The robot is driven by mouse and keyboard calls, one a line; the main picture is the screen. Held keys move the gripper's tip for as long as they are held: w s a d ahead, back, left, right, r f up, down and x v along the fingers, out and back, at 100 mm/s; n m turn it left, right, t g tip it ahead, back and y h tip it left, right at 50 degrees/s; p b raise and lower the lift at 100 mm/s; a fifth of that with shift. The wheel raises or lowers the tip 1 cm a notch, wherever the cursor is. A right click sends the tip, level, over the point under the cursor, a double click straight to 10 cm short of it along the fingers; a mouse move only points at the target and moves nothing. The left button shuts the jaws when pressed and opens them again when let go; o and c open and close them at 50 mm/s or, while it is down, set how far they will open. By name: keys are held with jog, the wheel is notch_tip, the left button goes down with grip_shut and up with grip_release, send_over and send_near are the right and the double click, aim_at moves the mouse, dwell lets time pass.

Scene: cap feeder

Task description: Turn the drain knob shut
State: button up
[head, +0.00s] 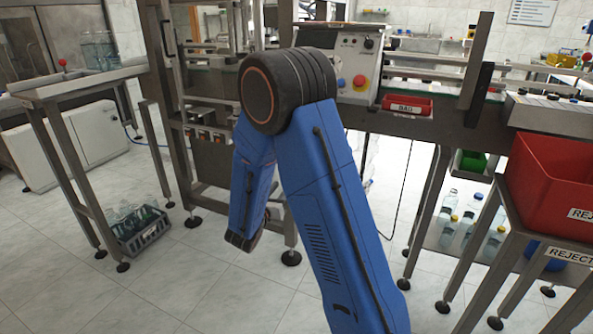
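I cannot pick out the drain knob for certain. A control panel (350,48) stands on the machine behind my arm, with a black round knob (369,43) at its upper right. A red button (359,82) is at the panel's lower part, but nothing marks either as the drain knob. My blue arm rises from the bottom to a black elbow and folds down behind it. My gripper is not in view, and my arm hides part of the machine.
A red bin (408,104) sits on the machine's front edge. A large red reject bin (552,185) stands on a metal stand at right. A crate of bottles (140,228) is on the floor at left. Bottles (463,222) stand on a low shelf. Tiled floor is clear at lower left.

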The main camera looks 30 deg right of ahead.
jog(key=x, duration=1.5)
jog(key=shift+c, duration=0.7)
jog(key=shift+s, duration=0.1)
grip_shut()
